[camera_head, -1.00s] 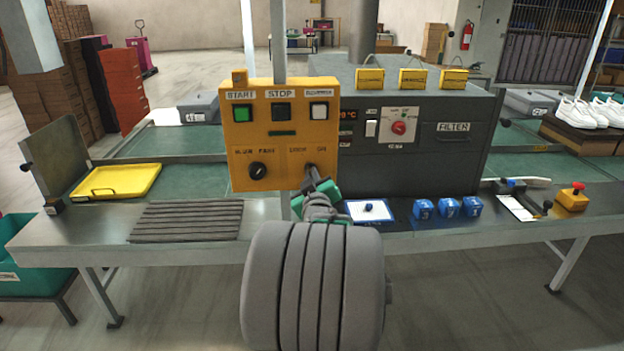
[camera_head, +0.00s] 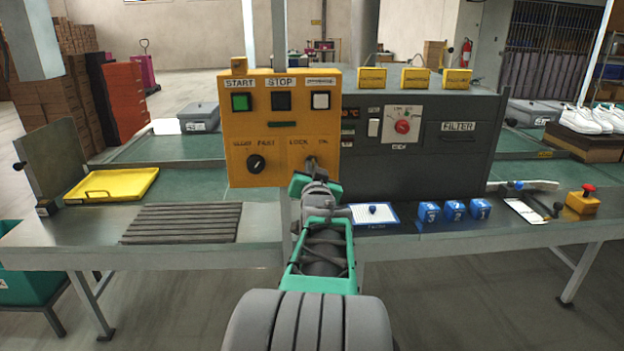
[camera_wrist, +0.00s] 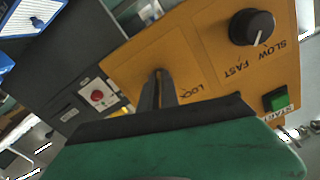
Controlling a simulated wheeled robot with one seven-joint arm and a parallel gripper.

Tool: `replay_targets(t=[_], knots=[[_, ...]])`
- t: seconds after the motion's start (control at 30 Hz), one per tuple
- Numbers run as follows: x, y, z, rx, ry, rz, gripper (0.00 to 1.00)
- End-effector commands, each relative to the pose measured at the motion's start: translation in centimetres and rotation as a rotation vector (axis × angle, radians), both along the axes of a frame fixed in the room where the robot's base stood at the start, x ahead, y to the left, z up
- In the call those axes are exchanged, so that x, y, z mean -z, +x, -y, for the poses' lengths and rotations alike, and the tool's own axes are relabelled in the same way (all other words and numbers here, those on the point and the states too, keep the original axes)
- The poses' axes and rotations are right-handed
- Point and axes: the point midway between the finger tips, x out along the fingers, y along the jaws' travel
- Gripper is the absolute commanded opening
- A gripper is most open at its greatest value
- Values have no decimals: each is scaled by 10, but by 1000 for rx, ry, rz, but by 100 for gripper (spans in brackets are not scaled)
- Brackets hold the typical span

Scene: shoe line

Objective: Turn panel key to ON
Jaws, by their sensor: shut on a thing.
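The yellow control panel (camera_head: 280,105) stands upright on the bench, with START and STOP buttons on top, a SLOW/FAST knob (camera_head: 256,163) at lower left and a key switch marked LOCK and ON at lower right. My gripper (camera_head: 313,172) is at that key switch, its fingers against the panel face. In the wrist view my gripper (camera_wrist: 160,92) reaches the panel beside the LOCK label. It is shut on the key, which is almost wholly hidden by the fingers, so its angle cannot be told. The SLOW/FAST knob also shows in the wrist view (camera_wrist: 252,27).
A dark grey machine (camera_head: 420,130) with a red dial (camera_head: 402,127) stands right of the panel. Several blue numbered blocks (camera_head: 454,210) and a yellow emergency-stop box (camera_head: 582,201) lie on the bench. A yellow tray (camera_head: 110,186) and a ribbed mat (camera_head: 180,223) lie at left.

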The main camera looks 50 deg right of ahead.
Motion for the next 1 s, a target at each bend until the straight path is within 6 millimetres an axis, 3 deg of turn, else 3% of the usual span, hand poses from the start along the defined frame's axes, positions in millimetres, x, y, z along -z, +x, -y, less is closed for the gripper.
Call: replay_targets(t=[0.4,1.0], knots=[[1,1,-1,1,159,180,0],[-1,1,0,1,191,217,0]])
